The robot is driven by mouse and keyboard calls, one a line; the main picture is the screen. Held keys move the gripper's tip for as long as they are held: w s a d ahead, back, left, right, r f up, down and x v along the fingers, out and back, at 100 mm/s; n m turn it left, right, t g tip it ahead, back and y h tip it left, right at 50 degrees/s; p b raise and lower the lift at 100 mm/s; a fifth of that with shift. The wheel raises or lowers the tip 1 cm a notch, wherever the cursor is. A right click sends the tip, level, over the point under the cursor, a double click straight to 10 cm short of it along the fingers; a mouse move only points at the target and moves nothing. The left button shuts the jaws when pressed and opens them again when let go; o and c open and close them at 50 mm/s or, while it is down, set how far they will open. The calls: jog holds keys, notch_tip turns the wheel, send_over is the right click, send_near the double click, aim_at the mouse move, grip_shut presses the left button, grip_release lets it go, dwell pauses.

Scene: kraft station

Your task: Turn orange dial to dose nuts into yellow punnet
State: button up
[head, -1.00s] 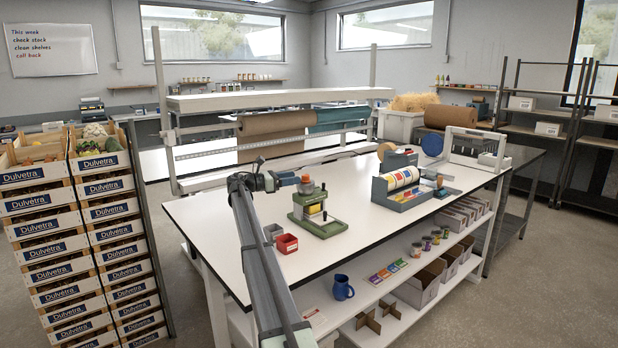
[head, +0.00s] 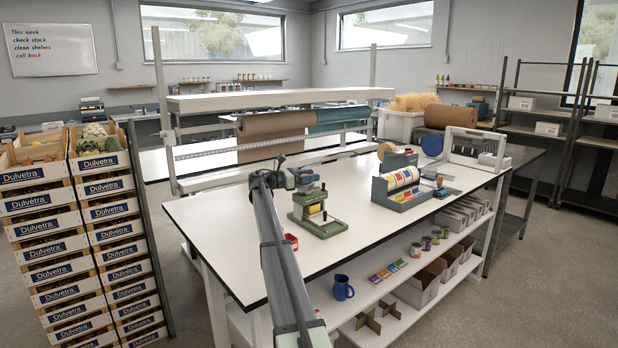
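A green dosing machine (head: 319,221) stands on the white table, with a metal body and a green base. A small yellow piece (head: 314,209), which looks like the yellow punnet, sits inside its frame. My gripper (head: 308,179) is at the top of the machine, where the orange dial showed earlier. The dial is now hidden behind or within the gripper. I cannot tell whether the fingers touch it, nor whether they are open or shut. No nuts can be made out at this size.
A red bin (head: 292,241) stands beside my arm, partly covered by it. A grey label-roll holder (head: 402,197) stands to the right on the white table (head: 225,225). The table between machine and holder is clear.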

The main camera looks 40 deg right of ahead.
jog(key=c, duration=0.8)
jog(key=shift+c, duration=0.2)
jog(key=shift+m+g, duration=0.3)
jog(key=shift+g, duration=0.2)
jog(key=m+g+y, duration=0.2)
jog(key=g, duration=0.1)
jog(key=shift+s+a+m+g+y, duration=0.1)
jog(key=shift+s+m+g+y, duration=0.05)
jog(key=shift+m+g+y, duration=0.75)
jog(key=shift+s+a+m+g+y, duration=0.15)
jog(key=shift+m+g+y, duration=0.55)
jog(key=shift+g, duration=0.4)
jog(key=o, duration=1)
jog(key=shift+c, duration=0.2)
